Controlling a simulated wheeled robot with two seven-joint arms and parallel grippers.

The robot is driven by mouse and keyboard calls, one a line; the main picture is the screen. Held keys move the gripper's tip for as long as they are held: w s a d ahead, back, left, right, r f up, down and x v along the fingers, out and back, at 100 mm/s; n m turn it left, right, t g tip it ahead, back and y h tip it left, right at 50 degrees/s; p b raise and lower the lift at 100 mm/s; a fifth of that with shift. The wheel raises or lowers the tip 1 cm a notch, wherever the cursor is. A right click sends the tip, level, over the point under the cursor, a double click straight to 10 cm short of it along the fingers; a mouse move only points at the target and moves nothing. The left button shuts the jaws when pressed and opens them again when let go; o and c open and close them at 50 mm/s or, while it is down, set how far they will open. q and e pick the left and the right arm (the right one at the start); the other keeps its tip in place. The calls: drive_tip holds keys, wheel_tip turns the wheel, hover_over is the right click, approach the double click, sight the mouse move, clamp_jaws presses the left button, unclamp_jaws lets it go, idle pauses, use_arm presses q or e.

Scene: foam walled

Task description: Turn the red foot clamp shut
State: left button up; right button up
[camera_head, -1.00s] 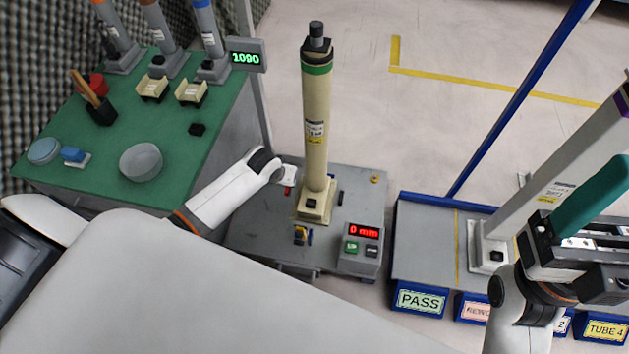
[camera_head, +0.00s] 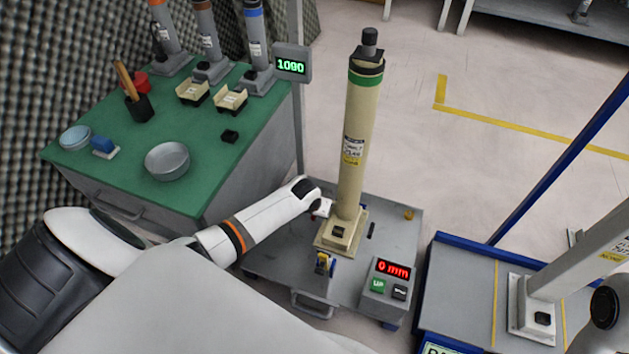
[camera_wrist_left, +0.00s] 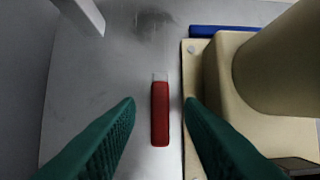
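The red foot clamp (camera_wrist_left: 160,112) shows in the left wrist view as a narrow red bar with a pale end, lying on the grey plate beside the cream tube foot (camera_wrist_left: 195,120). My left gripper (camera_wrist_left: 159,104) is open, with one green finger on each side of the red bar and a visible gap to it in the picture. In the head view the left gripper (camera_head: 322,208) is low at the left of the cream tube (camera_head: 358,150), and the clamp is hardly visible there. The tube stands upright on its foot. My right gripper is out of view.
A control box (camera_head: 388,283) reading 0 mm stands front right on the grey platform (camera_head: 275,262). A yellow and blue clamp (camera_head: 325,263) is in front of the foot. A green bench (camera_head: 205,185) is left, a blue-edged stand (camera_head: 460,290) right.

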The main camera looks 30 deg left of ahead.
use_arm(q)
drive_tip(key=shift+f, duration=0.15)
clamp_jaws()
